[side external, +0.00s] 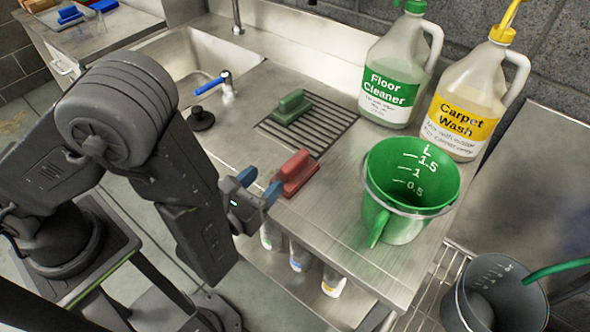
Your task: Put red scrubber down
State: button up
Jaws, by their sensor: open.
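The red scrubber (297,173) rests on the steel counter near its front edge, just in front of the drain grate. My gripper (259,186) is open beside it, on its left in the side external view. The blue fingertips are close to the scrubber's near end, and nothing shows between them. I cannot tell whether a fingertip touches the scrubber.
A green scrubber (291,106) sits on the drain grate (328,127). A green measuring bucket (405,200) stands to the right. Floor Cleaner (393,80) and Carpet Wash (464,105) jugs stand behind. A sink (180,62) with a blue-handled tap (214,84) lies at left.

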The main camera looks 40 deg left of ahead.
aim_at(283, 172)
jog(key=shift+d+f+m+h, duration=0.35)
jog(key=shift+d+m+h, duration=0.1)
jog(key=shift+m+h, duration=0.05)
jog(key=shift+w+d+f, duration=0.1)
jog(key=shift+w, duration=0.15)
jog(key=w, duration=0.6)
jog(key=shift+w, duration=0.35)
jog(key=shift+c, duration=0.4)
grip_shut()
